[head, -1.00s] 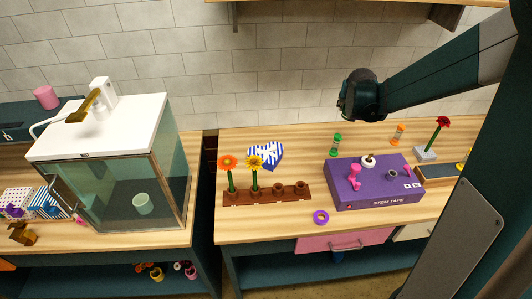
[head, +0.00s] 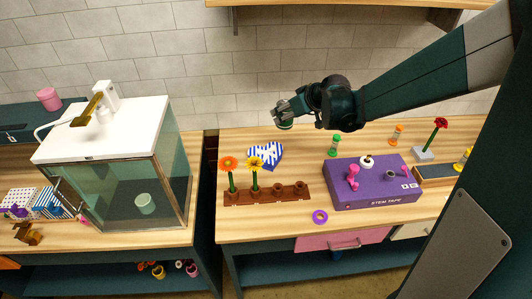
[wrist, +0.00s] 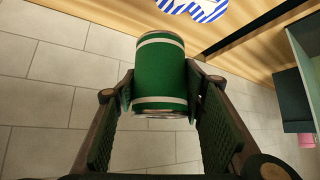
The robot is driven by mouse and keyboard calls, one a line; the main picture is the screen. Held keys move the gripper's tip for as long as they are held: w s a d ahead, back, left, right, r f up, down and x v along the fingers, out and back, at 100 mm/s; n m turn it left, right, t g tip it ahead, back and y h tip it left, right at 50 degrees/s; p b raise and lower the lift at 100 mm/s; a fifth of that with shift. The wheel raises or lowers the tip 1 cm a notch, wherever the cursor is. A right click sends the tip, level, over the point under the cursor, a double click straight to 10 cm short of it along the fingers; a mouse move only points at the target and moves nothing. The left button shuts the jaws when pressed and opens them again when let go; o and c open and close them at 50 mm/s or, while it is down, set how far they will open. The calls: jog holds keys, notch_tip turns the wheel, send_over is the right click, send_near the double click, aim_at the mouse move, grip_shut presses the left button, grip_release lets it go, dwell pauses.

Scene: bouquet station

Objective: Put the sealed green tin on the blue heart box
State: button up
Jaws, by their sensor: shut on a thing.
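My gripper (head: 284,121) is shut on the green tin (wrist: 160,75), which has white bands and a silver rim in the wrist view. The tin also shows in the head view (head: 286,126), partly hidden by the fingers. My gripper holds it in the air, above and slightly right of the blue-and-white striped heart box (head: 266,153). The heart box lies on the wooden table behind the flower rack, and part of it shows at the top of the wrist view (wrist: 200,7). The tin and the box are apart.
A brown rack (head: 232,199) with an orange and a yellow flower stands in front of the heart box. A purple stem tape box (head: 375,190) and a green-capped hourglass-shaped item (head: 334,145) are to the right. A glass case (head: 118,180) stands at left.

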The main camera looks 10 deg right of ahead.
jog(key=s+a+r+n+g+y, duration=0.1)
jog(key=s+a+r+n+y, duration=0.15)
jog(key=a, duration=0.55)
send_over(266, 153)
jog(key=shift+n+h, duration=0.25)
jog(key=shift+s+f, duration=0.1)
jog(key=shift+f, duration=2.55)
jog(key=shift+f, duration=0.1)
jog(key=shift+f, duration=2.85)
jog(key=shift+f, duration=0.1)
jog(key=shift+f, duration=1.95)
jog(key=shift+f, duration=0.1)
